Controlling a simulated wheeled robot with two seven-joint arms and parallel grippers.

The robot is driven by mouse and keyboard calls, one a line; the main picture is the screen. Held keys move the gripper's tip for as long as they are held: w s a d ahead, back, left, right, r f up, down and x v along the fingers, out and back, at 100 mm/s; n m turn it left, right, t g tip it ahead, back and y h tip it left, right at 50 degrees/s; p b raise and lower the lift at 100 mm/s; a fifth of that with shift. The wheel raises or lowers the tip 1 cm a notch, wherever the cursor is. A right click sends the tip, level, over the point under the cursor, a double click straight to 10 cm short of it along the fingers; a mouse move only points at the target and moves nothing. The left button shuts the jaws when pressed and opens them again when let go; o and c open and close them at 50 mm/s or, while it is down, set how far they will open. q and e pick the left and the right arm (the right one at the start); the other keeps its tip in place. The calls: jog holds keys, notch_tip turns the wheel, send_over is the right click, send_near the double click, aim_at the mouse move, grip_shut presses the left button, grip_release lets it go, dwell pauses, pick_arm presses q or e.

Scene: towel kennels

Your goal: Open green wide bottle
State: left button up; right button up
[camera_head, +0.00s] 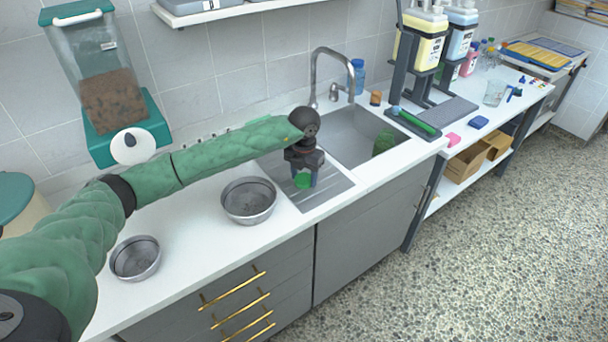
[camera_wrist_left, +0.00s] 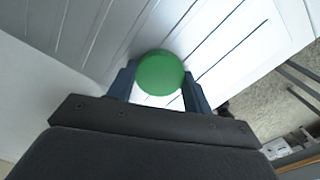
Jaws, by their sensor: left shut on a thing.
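My left gripper (camera_head: 304,172) points down over the ridged drainboard (camera_head: 335,183) beside the sink. It is shut on a round green thing (camera_head: 302,181) that looks like a bottle lid. In the left wrist view it is a smooth green disc (camera_wrist_left: 160,74) between the two fingers of the left gripper (camera_wrist_left: 158,80). I cannot make out a bottle body under it, nor whether it touches the drainboard. My right gripper is in neither view.
Two metal bowls (camera_head: 248,201) (camera_head: 135,258) stand on the white counter to the left. The faucet (camera_head: 316,75) and sink basin (camera_head: 352,135), with a green thing (camera_head: 384,141) in it, lie behind and right. A soap dispenser rack (camera_head: 420,60) stands farther right.

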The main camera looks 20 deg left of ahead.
pick_arm(q)
jog(key=shift+f, duration=0.1)
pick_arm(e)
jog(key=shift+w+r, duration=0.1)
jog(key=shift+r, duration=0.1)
pick_arm(q)
jog(key=o, duration=1.1)
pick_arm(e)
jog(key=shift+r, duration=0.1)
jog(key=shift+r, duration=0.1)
